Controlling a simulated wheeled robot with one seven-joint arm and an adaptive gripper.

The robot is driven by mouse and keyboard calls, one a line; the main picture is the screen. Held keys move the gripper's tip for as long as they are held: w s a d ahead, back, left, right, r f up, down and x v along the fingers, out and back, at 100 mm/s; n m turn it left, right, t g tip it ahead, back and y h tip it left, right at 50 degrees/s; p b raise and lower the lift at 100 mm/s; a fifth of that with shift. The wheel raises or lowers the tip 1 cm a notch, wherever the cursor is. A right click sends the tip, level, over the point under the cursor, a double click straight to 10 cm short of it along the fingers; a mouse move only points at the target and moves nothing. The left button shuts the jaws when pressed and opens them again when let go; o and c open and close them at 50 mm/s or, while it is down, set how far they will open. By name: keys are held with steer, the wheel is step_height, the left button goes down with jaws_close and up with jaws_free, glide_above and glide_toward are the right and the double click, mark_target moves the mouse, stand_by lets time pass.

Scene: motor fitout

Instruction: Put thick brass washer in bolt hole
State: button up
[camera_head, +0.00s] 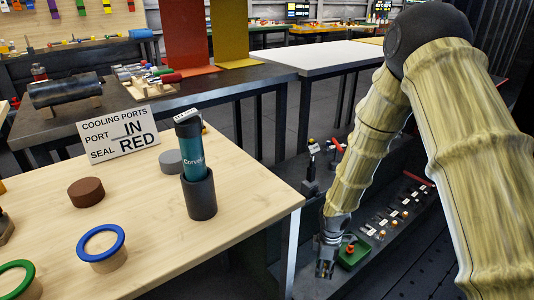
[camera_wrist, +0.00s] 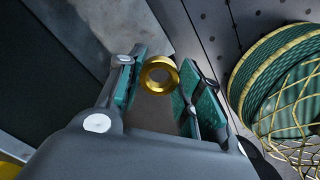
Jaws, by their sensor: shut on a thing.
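The thick brass washer (camera_wrist: 159,74) is a shiny gold ring with a round hole, seen in the wrist view between the tips of my gripper (camera_wrist: 157,84). My gripper's teal-padded fingers stand on either side of it, shut on it. In the head view my gripper (camera_head: 326,264) points down over the low dark shelf, just left of a green block (camera_head: 352,254). The washer cannot be made out there. I cannot pick out the bolt hole in either view.
A light wooden table (camera_head: 150,226) with a teal bottle in a dark holder (camera_head: 200,195) stands to the left of my gripper. Labelled small parts (camera_head: 393,215) line the shelf to the right. A green round container with yellow netting (camera_wrist: 280,85) is close at right in the wrist view.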

steer(key=s+r+m+p, duration=0.2)
steer(key=r+m+p, duration=0.5)
steer(key=r+p, duration=0.6)
steer(key=s+r+m+p, duration=0.2)
steer(key=r+m+p, duration=0.6)
steer(key=r+p, duration=0.4)
step_height(320, 180, up, 3)
steer(key=shift+s+a+f+m+p, duration=0.1)
steer(key=shift+s+a+m+p, duration=0.2)
steer(key=shift+p, duration=0.1)
